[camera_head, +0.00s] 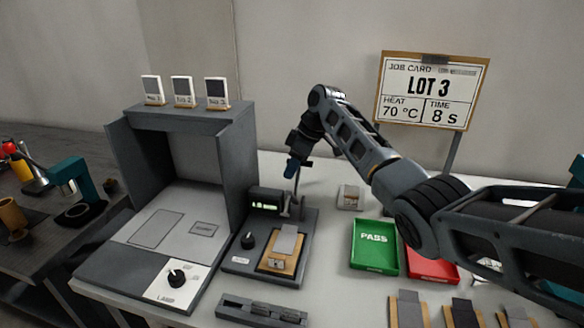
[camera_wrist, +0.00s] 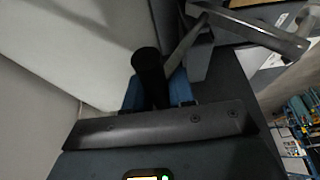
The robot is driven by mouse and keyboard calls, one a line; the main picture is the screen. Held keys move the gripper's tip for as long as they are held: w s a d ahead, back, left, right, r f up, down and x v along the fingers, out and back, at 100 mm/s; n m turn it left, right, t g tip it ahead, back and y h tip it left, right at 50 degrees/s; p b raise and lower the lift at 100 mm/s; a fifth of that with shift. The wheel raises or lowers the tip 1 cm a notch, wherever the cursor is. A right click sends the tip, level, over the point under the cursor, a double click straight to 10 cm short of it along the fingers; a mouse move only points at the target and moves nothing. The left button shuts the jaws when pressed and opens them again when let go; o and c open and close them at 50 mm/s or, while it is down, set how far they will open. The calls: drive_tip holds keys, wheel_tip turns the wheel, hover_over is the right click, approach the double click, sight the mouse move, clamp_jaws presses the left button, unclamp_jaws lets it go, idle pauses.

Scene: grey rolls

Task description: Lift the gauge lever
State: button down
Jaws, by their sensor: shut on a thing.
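The gauge (camera_head: 240,262) is a dark grey base with a lit green display (camera_head: 265,204), a black knob and an upright post. A lever arm (camera_head: 297,186) rises at its back. My gripper (camera_head: 294,168), with blue fingertips, is at the top of this lever, above and behind the display. In the wrist view, my gripper (camera_wrist: 158,92) is shut around the lever's black cylindrical handle (camera_wrist: 147,66). A grey piece on a wooden backing (camera_head: 283,247) lies on the gauge base under the post. The fingers partly hide the handle.
A grey lamp booth (camera_head: 180,115) stands left of the gauge, with several small framed cards on top. A green PASS tray (camera_head: 374,246) and a red tray (camera_head: 431,266) lie to the right. A job card sign (camera_head: 433,90) stands behind. A dark slotted holder (camera_head: 262,311) lies in front.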

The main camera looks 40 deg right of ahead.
drive_tip(key=shift+s+d+f, duration=0.3)
drive_tip(key=shift+s+f, duration=0.1)
drive_tip(key=shift+f, duration=0.2)
drive_tip(key=c, duration=1.1)
unclamp_jaws()
drive_tip(key=shift+o, duration=0.2)
drive_tip(key=shift+r, duration=0.1)
drive_tip(key=w+d+r, duration=0.1)
drive_tip(key=d+r, duration=0.5)
drive_tip(key=shift+d+r, duration=0.15)
drive_tip(key=shift+d, duration=0.1)
drive_tip(key=b+v, duration=0.1)
drive_tip(key=v, duration=0.6)
drive_tip(key=shift+r, duration=0.4)
drive_tip(key=shift+d, duration=0.1)
